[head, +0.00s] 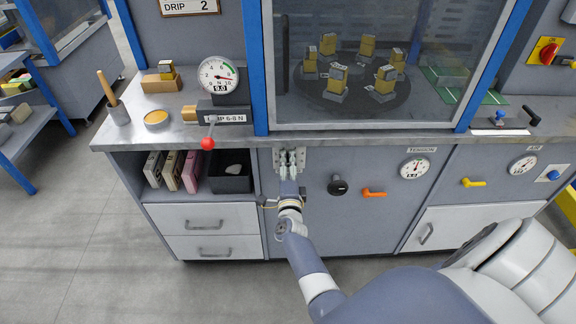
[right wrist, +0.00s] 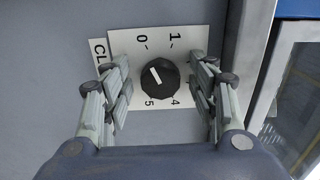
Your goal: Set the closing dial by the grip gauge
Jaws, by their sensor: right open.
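In the right wrist view the closing dial (right wrist: 160,77) is a black faceted knob with a white pointer on a white plate marked 0, 1, 4 and 5. Its pointer slants up-left in that picture, roughly toward the 0. My right gripper (head: 291,160) is open, its fingers (right wrist: 160,88) on either side of the dial with gaps. In the head view the gripper hides the dial. The grip gauge (head: 218,77) is a round white dial on the bench, with a red needle pointing right and a display that seems to read 9.0. My left gripper is not in view.
A black knob (head: 338,186), orange handle (head: 374,193) and tension gauge (head: 414,168) are right of my gripper. A glass-fronted case (head: 345,124) stands above.

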